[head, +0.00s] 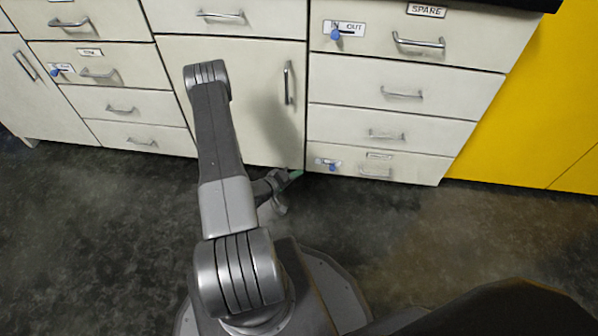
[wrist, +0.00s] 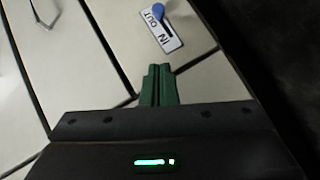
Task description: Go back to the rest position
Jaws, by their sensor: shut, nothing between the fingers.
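My gripper (head: 296,174) is low in front of the cabinets in the head view, just left of the bottom drawer of the right-hand stack. Much of its wrist is hidden behind my arm. In the wrist view its green fingers (wrist: 160,84) are together with nothing between them. They point toward the pale cabinet fronts, below a plate marked IN and OUT with a blue knob (wrist: 158,11). I cannot tell whether the fingertips touch the front.
The bottom drawer (head: 400,168) has a handle and a blue knob (head: 333,168). A cabinet door (head: 255,90) and more drawers stand around it, looking closed. A yellow panel (head: 530,110) is at the right. The dark floor (head: 420,225) is clear at the right.

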